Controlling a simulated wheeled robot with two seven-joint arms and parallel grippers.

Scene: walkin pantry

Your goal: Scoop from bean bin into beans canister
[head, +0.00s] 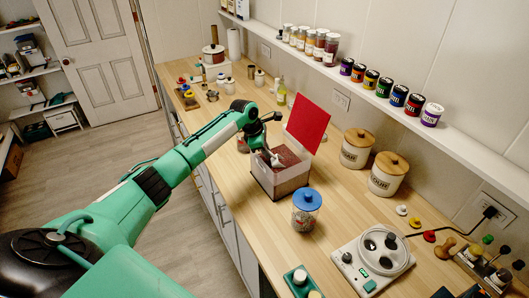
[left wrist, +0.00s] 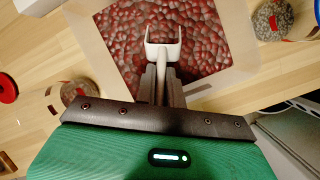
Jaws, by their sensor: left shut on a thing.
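The bean bin (head: 277,184) is a clear box on the counter with its red lid (head: 307,124) standing open. Dark red beans (left wrist: 125,35) fill much of the left wrist view. My left gripper (head: 267,148) is over the bin, shut on the handle of a white scoop (head: 276,160). In the left wrist view the scoop (left wrist: 163,45) is over the beans, with no load visible in it; its exact depth is unclear. A clear jar with a blue lid (head: 306,200) stands in front of the bin. I cannot tell which container is the beans canister. My right gripper is out of view.
Two white canisters with wooden lids (head: 357,148) (head: 388,177) stand right of the bin. A white appliance (head: 374,260) is at the near right. Wall shelves hold several jars. Bare counter (head: 345,205) lies between the blue-lidded jar and the canisters.

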